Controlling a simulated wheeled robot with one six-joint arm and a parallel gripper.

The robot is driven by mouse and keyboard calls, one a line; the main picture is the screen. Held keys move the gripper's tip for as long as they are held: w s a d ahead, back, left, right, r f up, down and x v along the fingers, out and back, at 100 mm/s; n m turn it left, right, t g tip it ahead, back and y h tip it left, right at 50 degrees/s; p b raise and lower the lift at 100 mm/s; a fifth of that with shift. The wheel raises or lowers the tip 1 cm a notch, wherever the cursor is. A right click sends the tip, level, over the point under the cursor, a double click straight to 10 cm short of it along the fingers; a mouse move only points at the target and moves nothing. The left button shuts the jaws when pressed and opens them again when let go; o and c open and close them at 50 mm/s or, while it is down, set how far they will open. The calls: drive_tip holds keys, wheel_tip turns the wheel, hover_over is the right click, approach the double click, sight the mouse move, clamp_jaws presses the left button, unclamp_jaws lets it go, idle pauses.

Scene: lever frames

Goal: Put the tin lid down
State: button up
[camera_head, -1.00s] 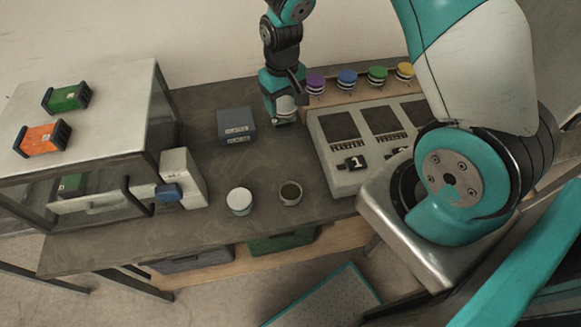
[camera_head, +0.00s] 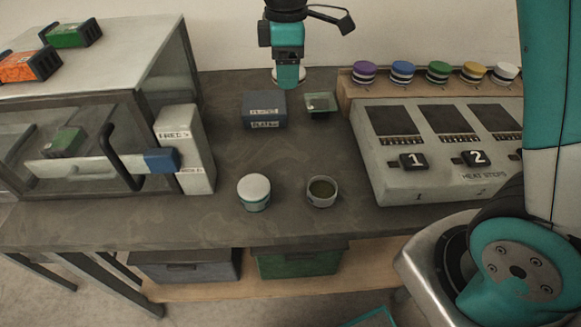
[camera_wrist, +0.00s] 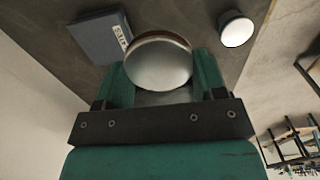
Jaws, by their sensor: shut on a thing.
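My gripper (camera_head: 290,78) is at the back of the bench, pointing down, above and behind the grey box. It is shut on the tin lid (camera_wrist: 160,62), a round silvery disc held between the green fingers in the wrist view. In the head view only a pale edge of the lid shows at the fingertips. An open tin (camera_head: 322,192) with dark green contents stands upright at the front middle of the bench.
A grey labelled box (camera_head: 264,109) and a small greenish dish (camera_head: 320,103) sit below my gripper. A heating unit (camera_head: 430,185) with numbered knobs is on the right, with several coloured jars behind it. A glass-fronted cabinet (camera_head: 100,100) with a handle fills the left. Bench between is clear.

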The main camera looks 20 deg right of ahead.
sight(288, 150)
wheel_tip(288, 150, down, 19)
drive_tip(key=shift+r, duration=0.15)
drive_tip(key=o, duration=0.9)
wheel_tip(288, 150, up, 12)
drive_tip(key=s+a+r+m+y, duration=0.2)
drive_tip(key=s+r, duration=0.3)
drive_tip(key=s, duration=0.7)
drive_tip(key=s+a+r+m+y, duration=0.2)
drive_tip(key=s+r+m, duration=0.3)
drive_tip(key=s, duration=0.8)
drive_tip(key=shift+s+a+r, duration=0.2)
drive_tip(key=shift+r, duration=0.1)
